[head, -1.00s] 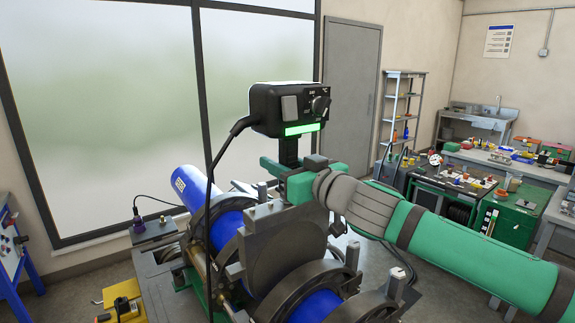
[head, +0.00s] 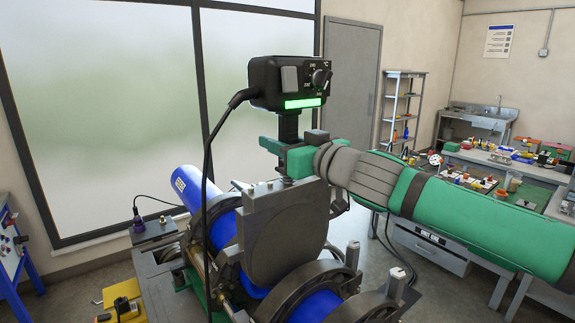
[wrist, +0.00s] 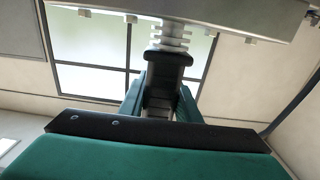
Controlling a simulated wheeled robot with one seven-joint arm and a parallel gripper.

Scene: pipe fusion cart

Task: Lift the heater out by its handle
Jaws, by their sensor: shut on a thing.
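The heater is a dark round plate (head: 272,243) with a black handle (head: 287,128) and a black control box (head: 290,83) with a dial and a lit green display on top. My gripper (head: 287,158) is shut on the handle, just below the control box. In the wrist view the black handle (wrist: 168,70) stands between my green fingers (wrist: 160,100). The plate hangs upright over the cart's clamps, between the blue pipes. Its lower edge is partly hidden behind a clamp ring, so I cannot tell whether it is clear of the clamps.
A blue pipe (head: 191,186) lies in the clamps at left, another blue pipe end (head: 316,306) at front right. Dark clamp rings (head: 312,275) surround them. A black cable (head: 207,185) hangs from the control box. Open air lies above the cart.

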